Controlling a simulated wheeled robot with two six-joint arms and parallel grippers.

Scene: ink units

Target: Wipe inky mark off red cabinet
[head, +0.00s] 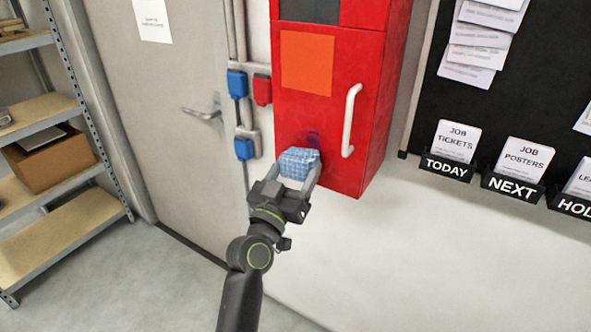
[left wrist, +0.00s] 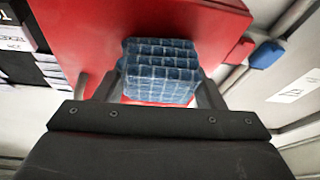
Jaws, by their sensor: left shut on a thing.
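The red cabinet (head: 330,125) hangs on the wall in the head view, with an orange square panel and a white vertical handle (head: 350,120). A dark blue inky mark (head: 313,138) shows on its lower front, partly hidden by the cloth. My left gripper (head: 299,178) is shut on a blue checked cloth (head: 299,162) at the cabinet's lower front, just below and left of the visible mark. The cloth also shows between the fingers in the left wrist view (left wrist: 160,72), with the red cabinet (left wrist: 215,25) behind it. Whether the cloth touches the cabinet is unclear. My right gripper is not in view.
Blue and red sockets (head: 238,84) are on the wall left of the cabinet, beside a grey door (head: 160,100). Shelves with a cardboard box (head: 50,160) stand at far left. A black board with paper holders (head: 446,168) is at right. The wall below the cabinet is clear.

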